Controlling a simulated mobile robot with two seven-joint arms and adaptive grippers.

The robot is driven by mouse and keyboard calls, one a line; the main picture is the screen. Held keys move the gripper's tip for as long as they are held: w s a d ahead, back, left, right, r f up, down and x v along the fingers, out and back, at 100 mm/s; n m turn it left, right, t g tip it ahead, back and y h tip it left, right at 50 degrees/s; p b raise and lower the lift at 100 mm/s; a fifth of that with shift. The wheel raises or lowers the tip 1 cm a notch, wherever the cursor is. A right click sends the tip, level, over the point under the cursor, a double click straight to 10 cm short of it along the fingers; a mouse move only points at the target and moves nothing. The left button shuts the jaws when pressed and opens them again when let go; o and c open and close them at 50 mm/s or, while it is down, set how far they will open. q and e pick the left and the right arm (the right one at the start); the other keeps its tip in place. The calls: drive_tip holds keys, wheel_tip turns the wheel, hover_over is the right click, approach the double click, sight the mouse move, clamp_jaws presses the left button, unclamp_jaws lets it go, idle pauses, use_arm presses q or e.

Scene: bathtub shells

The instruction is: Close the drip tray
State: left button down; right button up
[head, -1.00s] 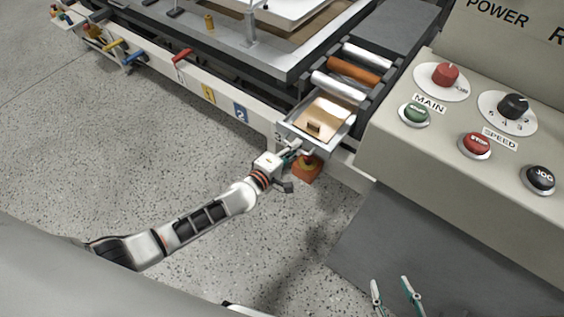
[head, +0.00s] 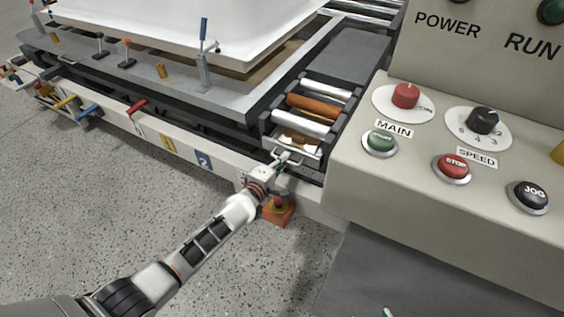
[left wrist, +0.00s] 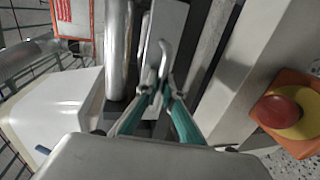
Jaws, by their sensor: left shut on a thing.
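The drip tray (head: 295,148) is a grey metal tray under the rollers on the machine's side. It is mostly slid in, with only its front and a short strip of its inside showing. Its front panel (left wrist: 171,24) and looped metal handle (left wrist: 164,62) show in the left wrist view. My left gripper (head: 284,158) is at the tray's front. In the left wrist view its green-padded fingers (left wrist: 163,93) are shut on the handle. One fingertip of my right gripper (head: 388,312) barely shows at the bottom edge, so its opening cannot be seen.
Silver and orange rollers (head: 319,106) lie above the tray. An orange box with a red button (head: 277,210) sits just below my left gripper. The control console (head: 440,215) stands close on the right. The floor (head: 120,210) on the left is clear.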

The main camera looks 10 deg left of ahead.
use_arm(q)
drive_tip(key=shift+w+r, duration=0.2)
drive_tip(key=c, duration=2.5)
unclamp_jaws()
drive_tip(key=shift+d, duration=0.1)
drive_tip(key=shift+s+d, duration=0.2)
drive_tip(key=shift+s, duration=0.3)
drive_tip(key=v, duration=1.1)
drive_tip(key=shift+a, duration=0.45)
